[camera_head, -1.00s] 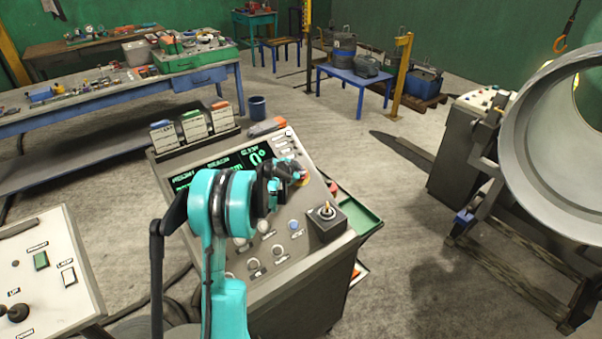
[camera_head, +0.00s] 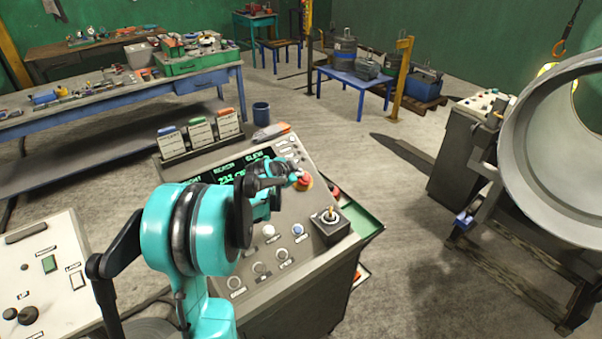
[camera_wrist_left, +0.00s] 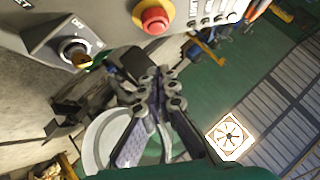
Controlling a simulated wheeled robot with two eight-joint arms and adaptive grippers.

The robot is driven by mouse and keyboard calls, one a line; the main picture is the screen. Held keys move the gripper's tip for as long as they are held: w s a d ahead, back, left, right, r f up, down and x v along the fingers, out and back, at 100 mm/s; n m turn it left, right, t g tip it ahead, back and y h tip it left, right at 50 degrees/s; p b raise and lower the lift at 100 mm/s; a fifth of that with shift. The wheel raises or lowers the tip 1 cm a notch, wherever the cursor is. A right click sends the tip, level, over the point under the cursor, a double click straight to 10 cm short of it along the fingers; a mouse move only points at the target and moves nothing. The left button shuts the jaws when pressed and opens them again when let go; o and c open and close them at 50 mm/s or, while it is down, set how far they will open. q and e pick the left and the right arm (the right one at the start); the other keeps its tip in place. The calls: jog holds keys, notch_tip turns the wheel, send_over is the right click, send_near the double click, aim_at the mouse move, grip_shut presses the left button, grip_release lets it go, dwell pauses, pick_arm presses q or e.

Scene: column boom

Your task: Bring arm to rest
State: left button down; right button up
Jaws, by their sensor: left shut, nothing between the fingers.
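My left arm, teal with black joints, reaches over the sloped control console (camera_head: 315,235) in the head view. My left gripper (camera_head: 296,176) is small there and partly hidden by its own wrist; it appears close to the red button (camera_head: 304,183), and I cannot tell whether it touches. In the left wrist view the gripper's fingers (camera_wrist_left: 155,85) are together with nothing between them. My right gripper is in neither view.
A second panel (camera_head: 45,270) is at lower left. A large grey pipe (camera_head: 555,140) stands at right. Bare floor (camera_head: 410,270) lies between console and pipe.

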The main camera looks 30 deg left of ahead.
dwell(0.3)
pick_arm(q)
jog(key=s+d+f+n+g+h+b, duration=0.1)
jog(key=s+d+f+n+g+b, duration=0.15)
jog(key=s+d+b, duration=0.85)
jog(key=s+d+f+n+b, duration=0.1)
jog(key=s+d+f+n, duration=0.1)
jog(key=s+d+f, duration=0.3)
jog(key=s+d+f+n+g+b, duration=0.1)
jog(key=s+d+f+n, duration=0.1)
jog(key=s+d+f, duration=0.3)
jog(key=s+d, duration=0.4)
jog(key=s, duration=0.5)
jog(key=shift+d+n, duration=0.15)
jog(key=shift+n, duration=0.2)
